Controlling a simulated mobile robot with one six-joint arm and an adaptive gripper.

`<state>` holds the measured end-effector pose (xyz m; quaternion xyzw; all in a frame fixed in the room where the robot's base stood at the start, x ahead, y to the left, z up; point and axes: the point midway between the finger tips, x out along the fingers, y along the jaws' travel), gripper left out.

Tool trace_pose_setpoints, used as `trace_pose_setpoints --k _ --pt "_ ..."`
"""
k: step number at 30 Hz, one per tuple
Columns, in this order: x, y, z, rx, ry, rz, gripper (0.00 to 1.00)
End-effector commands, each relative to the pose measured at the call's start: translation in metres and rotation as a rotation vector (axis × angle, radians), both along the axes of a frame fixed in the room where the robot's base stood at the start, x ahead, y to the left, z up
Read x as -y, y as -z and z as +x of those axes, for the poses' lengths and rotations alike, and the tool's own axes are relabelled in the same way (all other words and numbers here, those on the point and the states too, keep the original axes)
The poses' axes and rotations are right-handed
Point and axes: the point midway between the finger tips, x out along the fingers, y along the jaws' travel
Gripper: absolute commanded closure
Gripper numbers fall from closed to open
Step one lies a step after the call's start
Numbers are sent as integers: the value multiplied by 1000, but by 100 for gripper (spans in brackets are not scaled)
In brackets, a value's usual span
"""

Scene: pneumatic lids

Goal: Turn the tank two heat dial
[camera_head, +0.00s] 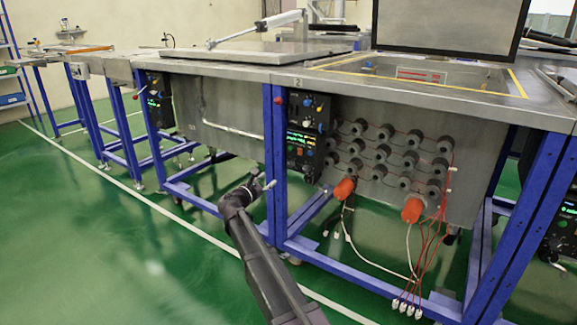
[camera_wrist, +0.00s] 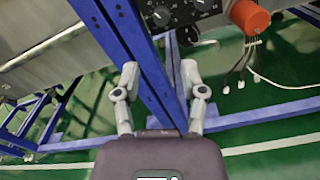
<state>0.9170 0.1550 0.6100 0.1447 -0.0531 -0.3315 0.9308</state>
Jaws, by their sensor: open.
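The tank two control panel (camera_head: 306,128) is a black unit on the front of the tank marked 2, beside a blue post. It has several small knobs and a green display; I cannot tell which knob is the heat dial. Part of a black panel with round dials (camera_wrist: 185,10) shows at the top of the wrist view. My gripper (camera_head: 264,186) is below and left of the panel, in front of the blue frame, apart from the dials. In the wrist view my gripper (camera_wrist: 160,76) is open, its two fingers spread with a blue post visible between them, and holds nothing.
Blue frame posts (camera_head: 273,150) stand just left of the panel. Orange caps (camera_head: 344,189), grey round fittings (camera_head: 382,153) and hanging red and white cables (camera_head: 432,240) are to its right. A lid (camera_head: 445,25) stands raised above tank two. The green floor (camera_head: 110,230) at left is clear.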

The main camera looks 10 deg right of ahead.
Motion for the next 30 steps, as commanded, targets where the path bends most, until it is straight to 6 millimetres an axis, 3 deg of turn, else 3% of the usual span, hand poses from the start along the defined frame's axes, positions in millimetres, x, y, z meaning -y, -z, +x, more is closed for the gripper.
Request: trace_pose_setpoints --k 14,30 --pt "7 1 8 0 2 5 46" --pt "53 1 65 1 3 6 46"
